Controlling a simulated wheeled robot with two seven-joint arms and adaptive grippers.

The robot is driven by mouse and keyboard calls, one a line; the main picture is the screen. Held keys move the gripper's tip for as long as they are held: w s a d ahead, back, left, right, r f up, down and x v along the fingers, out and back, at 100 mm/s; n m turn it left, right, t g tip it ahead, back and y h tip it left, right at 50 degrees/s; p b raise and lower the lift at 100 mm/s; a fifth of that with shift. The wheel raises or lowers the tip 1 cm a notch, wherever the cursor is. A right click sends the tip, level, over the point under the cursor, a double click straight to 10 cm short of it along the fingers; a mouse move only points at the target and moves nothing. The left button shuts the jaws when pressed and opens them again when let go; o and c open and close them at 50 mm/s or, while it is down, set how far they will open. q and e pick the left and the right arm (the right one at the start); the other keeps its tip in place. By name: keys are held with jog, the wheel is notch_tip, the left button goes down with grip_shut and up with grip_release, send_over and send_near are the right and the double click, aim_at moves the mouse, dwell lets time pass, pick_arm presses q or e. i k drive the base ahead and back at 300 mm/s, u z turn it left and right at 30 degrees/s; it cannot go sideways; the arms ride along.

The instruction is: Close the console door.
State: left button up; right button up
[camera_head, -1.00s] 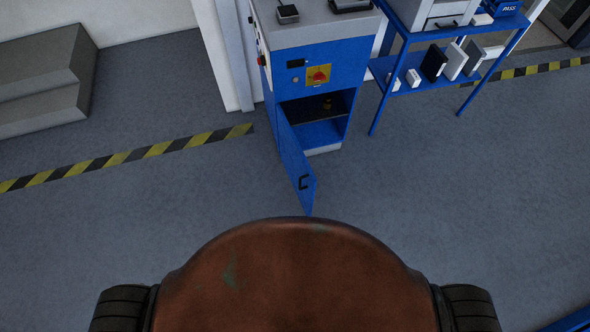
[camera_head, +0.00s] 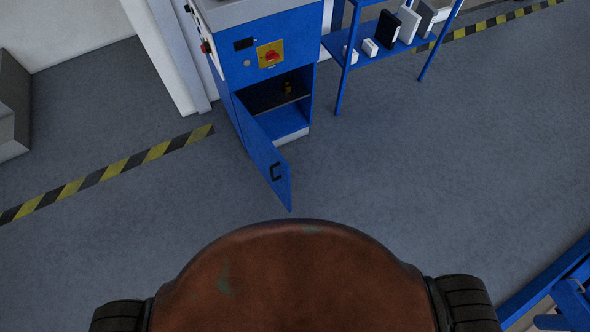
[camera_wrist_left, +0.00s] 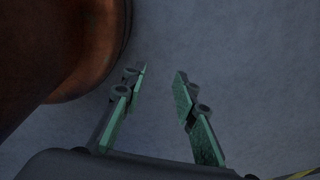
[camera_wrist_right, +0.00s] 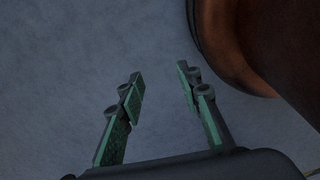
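The blue console (camera_head: 286,34) stands ahead, a little left of the middle of the head view. Its blue door (camera_head: 264,153) is hinged at the left of the opening and stands wide open toward me. A black handle (camera_head: 276,172) is on the door near its free edge. The compartment (camera_head: 285,122) shows a shelf with a small orange-brown item. My left gripper (camera_wrist_left: 159,72) is open and empty over bare floor in the left wrist view. My right gripper (camera_wrist_right: 159,70) is open and empty over bare floor in the right wrist view. Neither gripper shows in the head view.
A blue rack (camera_head: 382,48) with boxes and binders stands right of the console. A blue frame (camera_head: 560,285) is at the lower right. A grey block (camera_head: 12,105) is at the left edge. Yellow-black tape (camera_head: 115,167) marks the floor. The floor between me and the door is clear.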

aim_at(268, 160)
jog(key=z, duration=1.25)
jog(key=k, duration=1.05)
jog(key=u, duration=1.35)
jog(key=i, duration=0.5)
